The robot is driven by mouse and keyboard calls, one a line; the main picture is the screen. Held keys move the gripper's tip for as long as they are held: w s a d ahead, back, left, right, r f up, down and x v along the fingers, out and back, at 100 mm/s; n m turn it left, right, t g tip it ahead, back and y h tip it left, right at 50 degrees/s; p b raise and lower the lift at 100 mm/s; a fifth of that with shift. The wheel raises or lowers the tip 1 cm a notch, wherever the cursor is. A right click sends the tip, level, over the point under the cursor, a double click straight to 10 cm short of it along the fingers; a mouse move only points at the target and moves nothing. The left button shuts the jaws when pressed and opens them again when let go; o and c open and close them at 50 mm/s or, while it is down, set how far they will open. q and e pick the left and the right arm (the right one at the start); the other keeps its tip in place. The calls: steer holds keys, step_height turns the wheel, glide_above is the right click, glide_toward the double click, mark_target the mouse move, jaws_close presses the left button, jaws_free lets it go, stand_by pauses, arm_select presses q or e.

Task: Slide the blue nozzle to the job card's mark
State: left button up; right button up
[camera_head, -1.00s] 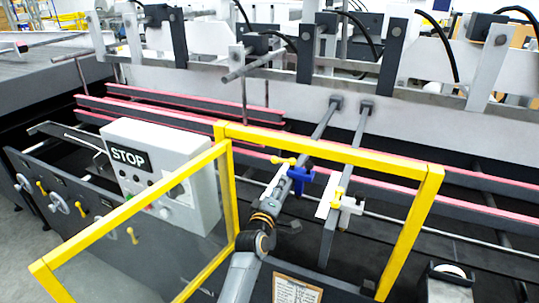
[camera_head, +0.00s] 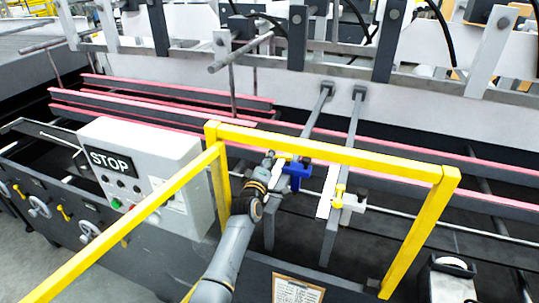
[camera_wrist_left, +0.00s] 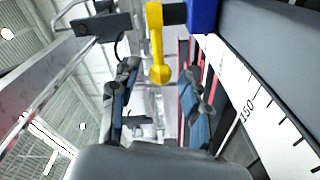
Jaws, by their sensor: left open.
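The blue nozzle (camera_head: 297,173) sits on the left of two grey bars inside the yellow frame. Its yellow lever (camera_head: 284,156) points left; in the left wrist view the yellow lever (camera_wrist_left: 157,45) hangs beside the blue body (camera_wrist_left: 203,15). My left gripper (camera_head: 270,158) is just left of the nozzle. In the left wrist view its two fingers (camera_wrist_left: 160,100) are apart, the lever's knob showing between and beyond them; contact is not visible. A scale (camera_wrist_left: 262,110) marked 150 runs along the bar. The job card (camera_head: 297,290) is at the bottom, its writing too small to read.
A white nozzle (camera_head: 350,203) with a yellow lever sits on the right bar. The yellow guard frame (camera_head: 330,150) surrounds the reach area. A STOP box (camera_head: 150,175) stands left of my arm. Pink-edged rails (camera_head: 170,90) run behind.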

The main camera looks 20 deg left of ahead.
arm_select(q)
steer(key=shift+w+a, duration=0.15)
steer(key=shift+w, duration=0.85)
arm_select(e)
steer(key=shift+w+a+r, duration=0.1)
steer(key=shift+w+a, duration=0.65)
steer(key=shift+a, duration=0.15)
arm_select(q)
jaws_close()
steer(key=shift+w, duration=0.1)
arm_select(e)
steer(key=shift+s+d, duration=0.15)
steer(key=shift+d, duration=0.3)
